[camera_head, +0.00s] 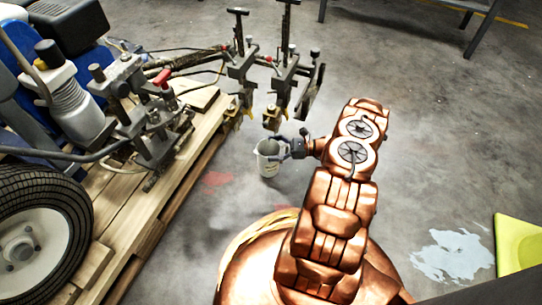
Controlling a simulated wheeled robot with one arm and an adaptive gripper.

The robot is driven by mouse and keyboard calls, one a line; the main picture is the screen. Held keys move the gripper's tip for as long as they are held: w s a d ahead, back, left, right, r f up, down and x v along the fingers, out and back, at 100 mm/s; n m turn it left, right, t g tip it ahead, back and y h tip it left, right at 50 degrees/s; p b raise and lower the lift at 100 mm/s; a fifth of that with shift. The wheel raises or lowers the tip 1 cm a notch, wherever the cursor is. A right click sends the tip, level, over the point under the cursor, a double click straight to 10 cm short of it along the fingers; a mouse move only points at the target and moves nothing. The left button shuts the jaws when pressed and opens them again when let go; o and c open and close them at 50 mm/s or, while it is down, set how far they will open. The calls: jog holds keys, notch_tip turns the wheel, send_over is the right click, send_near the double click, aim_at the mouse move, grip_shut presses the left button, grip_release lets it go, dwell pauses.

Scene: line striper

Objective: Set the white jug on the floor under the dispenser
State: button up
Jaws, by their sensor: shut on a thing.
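The white jug (268,161) is in the middle of the head view, upright, just right of the wooden pallet's edge. My gripper (284,151) reaches it from the right and is shut on its right side, near the rim. The dispenser is most likely the pair of nozzle heads (272,117) on the striper's arm, just above and behind the jug. Whether the jug's base touches the floor I cannot tell. My fingertips are small and partly merged with the jug's edge.
The line striper (125,95), with a large wheel (40,238), stands on a wooden pallet (130,197) at the left. A yellow-green object (518,242) and a pale paint patch (452,255) lie at the right. A metal table leg (480,35) is at the back. The floor between is clear.

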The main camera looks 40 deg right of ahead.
jog(key=shift+a, duration=0.25)
jog(key=shift+a+f+b, duration=0.15)
jog(key=shift+f+b, duration=1.1)
jog(key=shift+f, duration=0.65)
jog(key=o, duration=1.3)
jog(key=shift+o, duration=0.2)
